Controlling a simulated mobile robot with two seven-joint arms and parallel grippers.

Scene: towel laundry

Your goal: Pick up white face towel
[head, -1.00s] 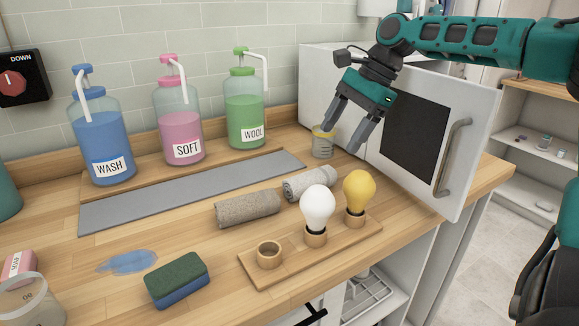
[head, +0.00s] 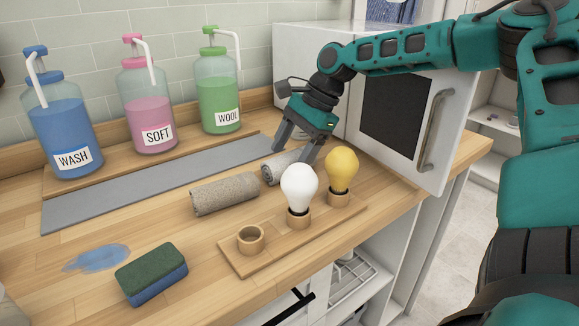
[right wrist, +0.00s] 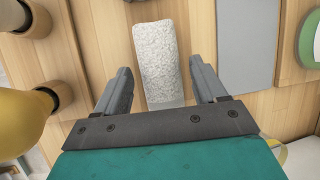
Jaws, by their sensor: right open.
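The white face towel (head: 279,169) is a small pale roll on the wooden counter, right of a grey-beige rolled towel (head: 224,194). My right gripper (head: 289,160) is open over the white towel and partly hides it in the head view. In the right wrist view the white towel (right wrist: 158,55) runs lengthwise between the two spread fingers of the right gripper (right wrist: 161,70). A gap shows on both sides of it, and I see no finger closed on it. My left gripper is not in view.
Close in front of the towel stand a white bulb (head: 299,188) and a yellow bulb (head: 341,170) on a wooden holder (head: 238,262). A grey mat (head: 130,190) and pump bottles lie behind. A white oven-like box (head: 395,115) is at right. A sponge (head: 151,275) sits at front left.

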